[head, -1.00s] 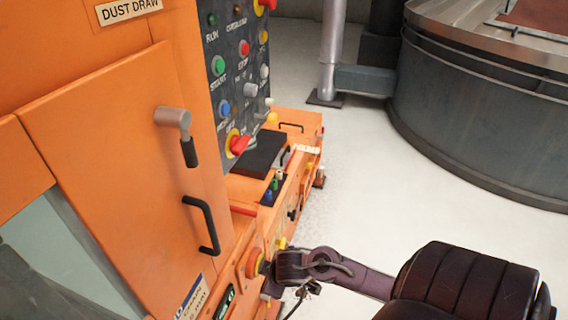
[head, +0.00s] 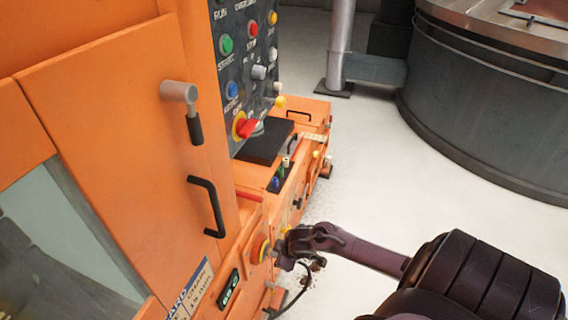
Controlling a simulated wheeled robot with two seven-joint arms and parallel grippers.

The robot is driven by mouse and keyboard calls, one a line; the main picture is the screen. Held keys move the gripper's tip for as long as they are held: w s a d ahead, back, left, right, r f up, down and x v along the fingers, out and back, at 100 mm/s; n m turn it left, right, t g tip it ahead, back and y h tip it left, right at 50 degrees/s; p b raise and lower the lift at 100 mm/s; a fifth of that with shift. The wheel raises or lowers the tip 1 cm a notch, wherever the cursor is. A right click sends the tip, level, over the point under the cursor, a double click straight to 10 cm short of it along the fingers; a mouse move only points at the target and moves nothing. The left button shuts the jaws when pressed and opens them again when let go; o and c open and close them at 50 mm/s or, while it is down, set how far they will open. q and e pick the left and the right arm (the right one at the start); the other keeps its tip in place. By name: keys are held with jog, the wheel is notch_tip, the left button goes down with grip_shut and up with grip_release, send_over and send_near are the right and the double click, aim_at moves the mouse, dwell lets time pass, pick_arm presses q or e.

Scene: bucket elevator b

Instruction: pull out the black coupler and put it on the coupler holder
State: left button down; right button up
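My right gripper (head: 281,247) comes in from the right, at the yellow-and-red ringed socket (head: 261,249) low on the orange machine's side. A small greyish end piece shows between the fingers and the socket; I cannot tell whether it is the coupler or a fingertip. A black cable (head: 304,290) hangs in a curve just below the gripper. The black coupler cannot be made out clearly, and whether the fingers are closed on it is too small to tell. I cannot identify the coupler holder for certain. My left gripper is not in view.
The orange machine (head: 110,130) fills the left, with a black door handle (head: 206,206) and a lever handle (head: 184,100) sticking out. A button panel (head: 245,70) stands above a black pad (head: 264,143). Pale floor (head: 400,180) is open to the right, before a large round tank (head: 480,130).

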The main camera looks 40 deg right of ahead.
grip_shut()
dwell(0.3)
jog(key=shift+s+d+p, duration=0.35)
jog(key=shift+s+p, duration=0.3)
dwell(0.5)
jog(key=shift+s+d+r, duration=0.1)
jog(key=shift+s+d, duration=0.05)
jog(key=shift+s, duration=0.15)
jog(key=shift+s+d+p, duration=0.35)
jog(key=shift+s+p, duration=0.2)
jog(key=shift+s, duration=0.15)
jog(key=shift+s+d+p, duration=0.35)
jog(key=shift+s+p, duration=0.15)
jog(key=shift+s, duration=0.15)
jog(key=shift+s, duration=0.1)
